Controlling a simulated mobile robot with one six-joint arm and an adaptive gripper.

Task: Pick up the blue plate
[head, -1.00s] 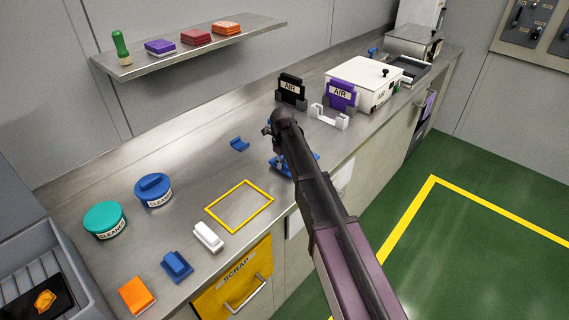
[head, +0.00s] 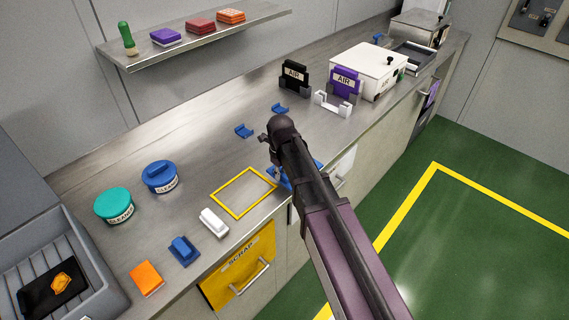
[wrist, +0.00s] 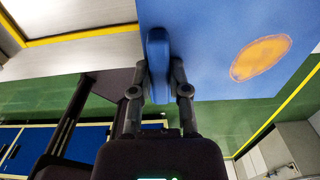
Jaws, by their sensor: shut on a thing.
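The blue plate (wrist: 215,40) fills the upper right of the wrist view, with an orange round patch (wrist: 261,58) on its face. My gripper (wrist: 158,72) is shut on a raised blue grip on the plate, one finger on each side. In the head view, the plate (head: 278,180) shows in part beside and behind my dark arm, near the counter's front edge. My arm hides its middle and most of the gripper there.
A yellow outlined square (head: 244,192) on the counter is empty. Small blue brackets (head: 243,131) lie behind it. A white block (head: 214,222), a blue block (head: 183,250) and two tubs (head: 160,176) stand to the left. A purple plate (head: 344,82) stands in a holder behind right.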

